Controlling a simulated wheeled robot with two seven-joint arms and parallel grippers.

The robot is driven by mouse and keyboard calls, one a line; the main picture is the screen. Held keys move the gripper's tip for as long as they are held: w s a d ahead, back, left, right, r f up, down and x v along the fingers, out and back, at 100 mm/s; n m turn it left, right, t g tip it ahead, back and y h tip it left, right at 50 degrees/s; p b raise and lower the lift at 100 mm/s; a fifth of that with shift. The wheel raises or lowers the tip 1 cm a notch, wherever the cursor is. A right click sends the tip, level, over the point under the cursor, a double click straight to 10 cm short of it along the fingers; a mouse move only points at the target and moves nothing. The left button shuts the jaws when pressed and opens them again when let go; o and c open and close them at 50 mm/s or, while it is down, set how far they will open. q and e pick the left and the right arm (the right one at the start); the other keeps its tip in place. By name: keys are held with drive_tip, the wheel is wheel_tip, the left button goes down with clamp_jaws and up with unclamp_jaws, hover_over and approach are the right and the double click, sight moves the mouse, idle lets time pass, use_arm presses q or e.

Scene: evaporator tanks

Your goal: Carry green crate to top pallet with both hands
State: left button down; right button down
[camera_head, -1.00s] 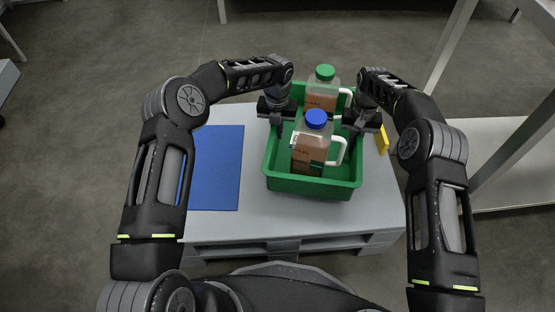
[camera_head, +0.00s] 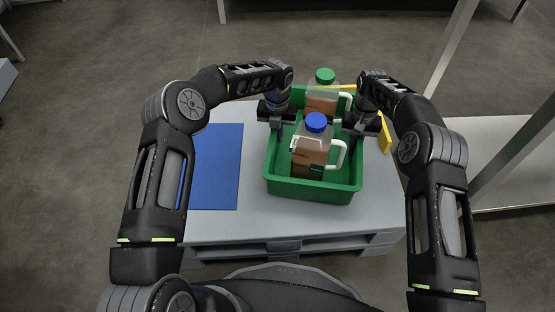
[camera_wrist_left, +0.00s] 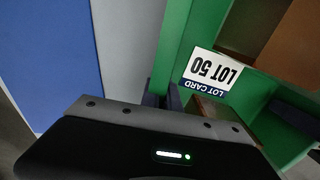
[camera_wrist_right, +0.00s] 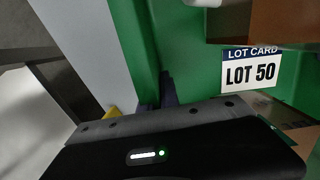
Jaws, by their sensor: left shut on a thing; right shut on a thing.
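The green crate (camera_head: 312,190) is over the grey pallet top (camera_head: 255,222) in front of me; I cannot tell whether it touches it. It holds a blue-capped jug (camera_head: 311,155) and a green-capped jug (camera_head: 322,100) behind, both upright. My left gripper (camera_head: 277,123) is shut on the crate's left wall (camera_wrist_left: 175,45). My right gripper (camera_head: 359,128) is shut on the crate's right wall (camera_wrist_right: 135,50). A LOT 50 card shows inside the crate in the left wrist view (camera_wrist_left: 211,69) and right wrist view (camera_wrist_right: 250,70). The crate's underside is hidden.
A blue mat (camera_head: 215,170) lies on the pallet top left of the crate. A yellow piece (camera_head: 385,133) shows behind and right of the crate, partly hidden. A rack with a pale shelf (camera_head: 505,185) and grey posts stands at the right. Grey floor surrounds the pallet.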

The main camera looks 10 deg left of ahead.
use_arm(q)
drive_tip(key=shift+w+f+b, duration=0.1)
drive_tip(key=shift+f+b, duration=0.6)
drive_tip(key=shift+f, duration=0.05)
use_arm(e)
drive_tip(key=shift+w+f, duration=0.15)
drive_tip(key=shift+f, duration=0.55)
use_arm(q)
drive_tip(key=c, duration=2)
unclamp_jaws()
use_arm(e)
drive_tip(key=c, duration=2)
unclamp_jaws()
drive_tip(key=shift+f, duration=0.1)
use_arm(q)
drive_tip(key=o, duration=0.4)
use_arm(e)
drive_tip(key=o, duration=0.4)
use_arm(q)
wheel_tip(320, 180, up, 12)
use_arm(e)
drive_tip(key=shift+w+r, duration=0.15)
drive_tip(key=shift+r, duration=1.75)
drive_tip(key=shift+w+r, duration=0.15)
drive_tip(key=shift+r, duration=1.75)
